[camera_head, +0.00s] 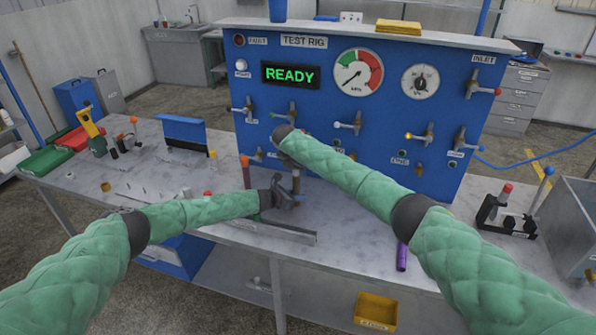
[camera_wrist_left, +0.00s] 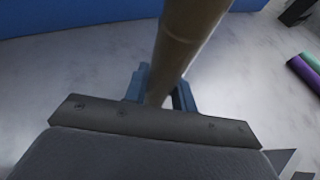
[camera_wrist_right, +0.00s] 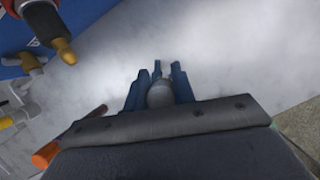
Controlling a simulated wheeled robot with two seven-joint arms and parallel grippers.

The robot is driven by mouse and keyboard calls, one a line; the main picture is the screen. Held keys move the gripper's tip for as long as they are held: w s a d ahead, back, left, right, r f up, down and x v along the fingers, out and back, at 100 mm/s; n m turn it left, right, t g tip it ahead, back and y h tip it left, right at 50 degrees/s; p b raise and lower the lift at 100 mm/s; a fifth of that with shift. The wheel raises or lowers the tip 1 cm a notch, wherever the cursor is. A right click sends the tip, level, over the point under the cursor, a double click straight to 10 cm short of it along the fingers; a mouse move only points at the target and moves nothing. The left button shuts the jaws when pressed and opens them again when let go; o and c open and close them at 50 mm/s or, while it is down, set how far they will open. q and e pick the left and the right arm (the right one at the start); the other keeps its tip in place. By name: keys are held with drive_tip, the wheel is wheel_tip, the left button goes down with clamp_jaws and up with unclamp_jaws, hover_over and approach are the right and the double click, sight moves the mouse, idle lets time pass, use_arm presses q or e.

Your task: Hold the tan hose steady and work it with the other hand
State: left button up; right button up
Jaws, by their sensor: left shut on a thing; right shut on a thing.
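The tan hose (camera_head: 296,182) shows as a short upright piece in front of the test rig. In the left wrist view the tan hose (camera_wrist_left: 187,40) runs up out of the picture. My left gripper (camera_head: 287,195) is shut around the hose; its blue fingers (camera_wrist_left: 160,92) show on both sides of it. My right gripper (camera_head: 285,160) is just above the left one, mostly hidden by my right arm. In the right wrist view its blue fingers (camera_wrist_right: 158,85) are shut on a rounded grey thing (camera_wrist_right: 160,94). I cannot tell whether this is part of the hose.
The blue test rig (camera_head: 330,110) stands behind with several valves and reads READY. A stand with levers (camera_head: 508,212) is at right. A grey rail (camera_head: 268,231) lies near the front edge. A yellow bin (camera_head: 376,310) is below.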

drive_tip(key=shift+r, duration=0.8)
idle(0.6)
drive_tip(key=shift+r, duration=2.05)
drive_tip(key=shift+r, duration=0.15)
drive_tip(key=shift+r, duration=1.4)
use_arm(q)
drive_tip(key=o, duration=1.1)
drive_tip(key=shift+a, duration=0.1)
